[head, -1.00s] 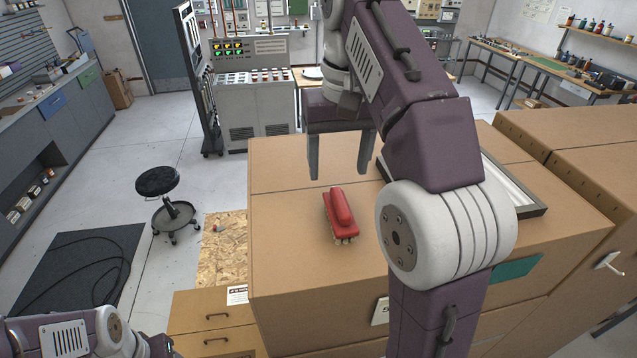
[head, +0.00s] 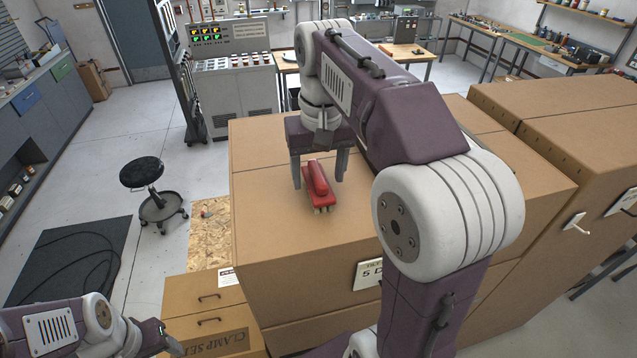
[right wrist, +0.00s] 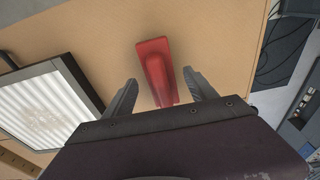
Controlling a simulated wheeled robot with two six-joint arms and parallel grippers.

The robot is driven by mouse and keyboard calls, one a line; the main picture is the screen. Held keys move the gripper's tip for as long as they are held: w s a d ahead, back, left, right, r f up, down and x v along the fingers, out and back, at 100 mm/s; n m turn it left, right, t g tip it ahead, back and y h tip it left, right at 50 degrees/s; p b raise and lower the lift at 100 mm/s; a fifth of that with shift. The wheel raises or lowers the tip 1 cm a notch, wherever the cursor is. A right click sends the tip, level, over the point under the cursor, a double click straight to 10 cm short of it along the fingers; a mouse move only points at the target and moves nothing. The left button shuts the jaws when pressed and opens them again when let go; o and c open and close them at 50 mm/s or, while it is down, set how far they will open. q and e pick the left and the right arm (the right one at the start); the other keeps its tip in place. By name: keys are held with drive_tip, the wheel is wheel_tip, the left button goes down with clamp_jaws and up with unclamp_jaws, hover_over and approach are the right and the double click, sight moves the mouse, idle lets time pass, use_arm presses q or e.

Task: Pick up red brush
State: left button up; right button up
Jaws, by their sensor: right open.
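The red brush (head: 318,183) lies on top of the brown cabinet (head: 262,225), its pale bristles facing down. My right gripper (head: 318,178) is open above the cabinet top, with one finger on each side of the brush in the head view. In the right wrist view the red brush (right wrist: 157,70) runs between the two open fingers (right wrist: 162,92), with its near end hidden by the gripper body. I cannot tell whether the fingers touch it. My left gripper (head: 165,340) is low at the bottom left, and its jaws are too unclear to read.
A framed white panel (right wrist: 45,105) lies on the cabinet top beside the gripper in the right wrist view. A taller brown cabinet (head: 570,120) stands at the right. A black stool (head: 142,173) and open floor are at the left.

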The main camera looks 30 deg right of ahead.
sight(318, 170)
drive_tip(key=shift+s, duration=0.1)
drive_tip(key=shift+w, duration=0.45)
clamp_jaws()
drive_tip(key=shift+s, duration=0.15)
drive_tip(key=shift+r, duration=0.65)
wheel_tip(318, 170, up, 3)
drive_tip(key=shift+d+f+b, duration=0.1)
drive_tip(key=shift+d+b, duration=0.05)
drive_tip(key=shift+b, duration=0.15)
drive_tip(key=s+d+r, duration=0.6)
drive_tip(key=s+d, duration=0.2)
drive_tip(key=shift+r+p, duration=0.3)
drive_tip(key=shift+r, duration=0.1)
